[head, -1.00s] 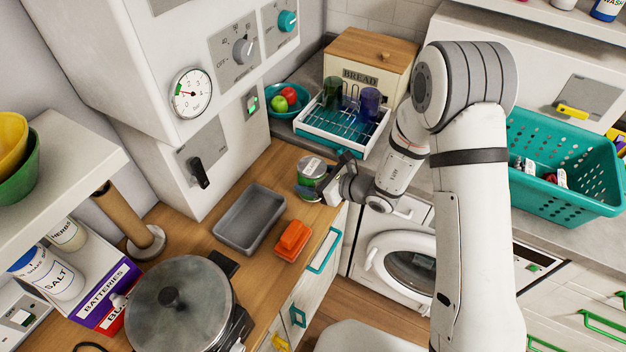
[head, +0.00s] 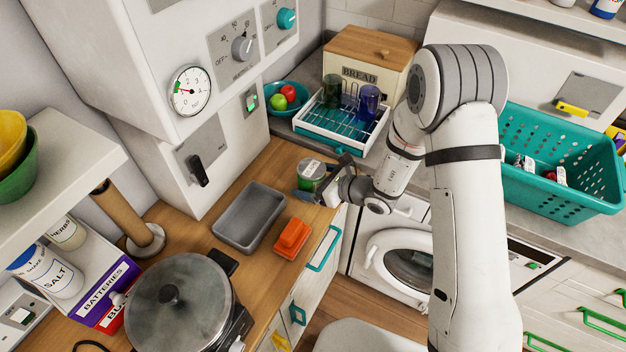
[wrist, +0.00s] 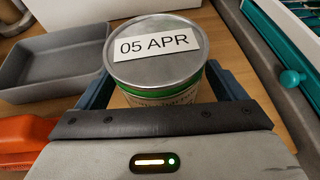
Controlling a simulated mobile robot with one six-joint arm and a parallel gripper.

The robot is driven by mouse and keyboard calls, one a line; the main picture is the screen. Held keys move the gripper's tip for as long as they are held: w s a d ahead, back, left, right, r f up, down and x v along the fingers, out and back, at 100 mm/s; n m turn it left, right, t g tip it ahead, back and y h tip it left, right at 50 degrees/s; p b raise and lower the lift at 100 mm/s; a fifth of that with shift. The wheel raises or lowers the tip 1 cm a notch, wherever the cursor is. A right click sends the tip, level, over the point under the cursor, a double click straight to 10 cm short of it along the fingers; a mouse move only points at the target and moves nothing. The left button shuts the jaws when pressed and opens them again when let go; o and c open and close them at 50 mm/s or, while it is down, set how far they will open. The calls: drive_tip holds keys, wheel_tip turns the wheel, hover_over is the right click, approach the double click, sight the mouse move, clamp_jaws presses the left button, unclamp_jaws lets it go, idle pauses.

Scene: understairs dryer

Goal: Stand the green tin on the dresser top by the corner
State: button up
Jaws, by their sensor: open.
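The green tin (head: 311,172) stands upright on the wooden dresser top (head: 262,272), near its far right corner. In the wrist view the tin (wrist: 155,60) has a grey metal lid with a label reading "05 APR" and a green band under the rim. My gripper (head: 318,184) is at the tin's near right side, with its blue fingers on either side of the tin. The jaws are open. In the wrist view the gripper (wrist: 155,95) hides the tin's lower part, so I cannot see whether a finger touches it.
A grey tray (head: 249,217) and an orange block-like item (head: 292,238) lie left of the tin. A dish rack (head: 345,120) with two cups stands on the counter behind. A lidded pan (head: 180,305) is at the front left.

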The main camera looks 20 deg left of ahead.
drive_tip(key=shift+r, duration=0.15)
drive_tip(key=shift+d+r, duration=0.1)
drive_tip(key=shift+d, duration=0.15)
drive_tip(key=b+v, duration=0.3)
drive_tip(key=v, duration=0.8)
drive_tip(key=shift+d+r, duration=0.15)
drive_tip(key=shift+d, duration=0.05)
drive_tip(key=shift+s, duration=0.1)
drive_tip(key=s+d+r+n+g+h, duration=0.4)
drive_tip(key=s+d+r+n, duration=0.45)
drive_tip(key=r+n, duration=0.2)
drive_tip(key=s+d+r+n+t+h, duration=0.2)
drive_tip(key=d+r+n+h, duration=0.1)
drive_tip(key=d, duration=0.6)
drive_tip(key=s+d+r+n+t+h, duration=0.2)
drive_tip(key=d+n+h, duration=0.4)
drive_tip(key=d, duration=0.4)
drive_tip(key=shift+s+d+r+n+t, duration=0.2)
drive_tip(key=shift+s+r+n+t, duration=0.2)
drive_tip(key=shift+s+r, duration=0.45)
